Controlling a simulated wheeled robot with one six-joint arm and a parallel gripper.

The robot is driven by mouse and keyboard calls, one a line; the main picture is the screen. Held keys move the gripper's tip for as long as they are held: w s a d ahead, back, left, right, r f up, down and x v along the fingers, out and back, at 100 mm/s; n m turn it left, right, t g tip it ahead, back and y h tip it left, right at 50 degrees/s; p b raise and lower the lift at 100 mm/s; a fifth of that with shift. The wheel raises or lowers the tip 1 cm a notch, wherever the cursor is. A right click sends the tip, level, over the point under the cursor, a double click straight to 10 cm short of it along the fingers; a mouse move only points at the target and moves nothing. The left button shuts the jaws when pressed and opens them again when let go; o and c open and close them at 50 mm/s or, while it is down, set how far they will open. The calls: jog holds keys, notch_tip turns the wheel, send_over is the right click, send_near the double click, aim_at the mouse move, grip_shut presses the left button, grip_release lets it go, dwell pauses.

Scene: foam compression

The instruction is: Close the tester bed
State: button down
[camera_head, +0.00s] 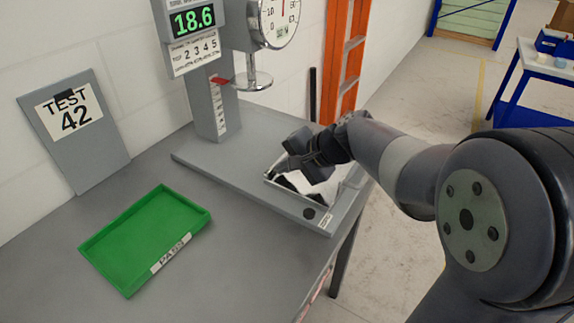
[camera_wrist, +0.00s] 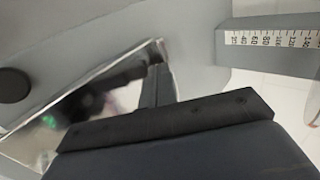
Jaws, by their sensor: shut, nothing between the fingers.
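The tester bed is a shiny metal plate or tray with a raised rim (camera_head: 298,196), at the right end of the tester's grey base (camera_head: 225,168). My gripper (camera_head: 314,172) is shut and empty, pointing down over the bed and hiding part of it. In the wrist view the bed's mirror-like surface (camera_wrist: 85,105) lies left of my dark finger (camera_wrist: 158,86). I cannot tell whether the finger touches the bed.
A round black knob (camera_head: 309,213) sits on the base's front edge. The scaled column (camera_head: 210,105) and round metal platen (camera_head: 252,83) stand behind. A green tray (camera_head: 145,235) and a TEST 42 board (camera_head: 75,130) are at the left. An orange ladder (camera_head: 348,60) leans behind.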

jog(key=w+a+p, duration=0.1)
jog(key=w+a, duration=0.2)
jog(key=a, duration=0.2)
jog(key=w+a+p, duration=0.2)
jog(key=w+a, duration=0.2)
jog(key=a, duration=0.2)
jog(key=w+a+p, duration=0.2)
jog(key=w+a, duration=0.1)
jog(key=a, duration=0.2)
jog(key=shift+w+a, duration=0.2)
jog(key=shift+w, duration=0.1)
jog(key=shift+r, duration=0.1)
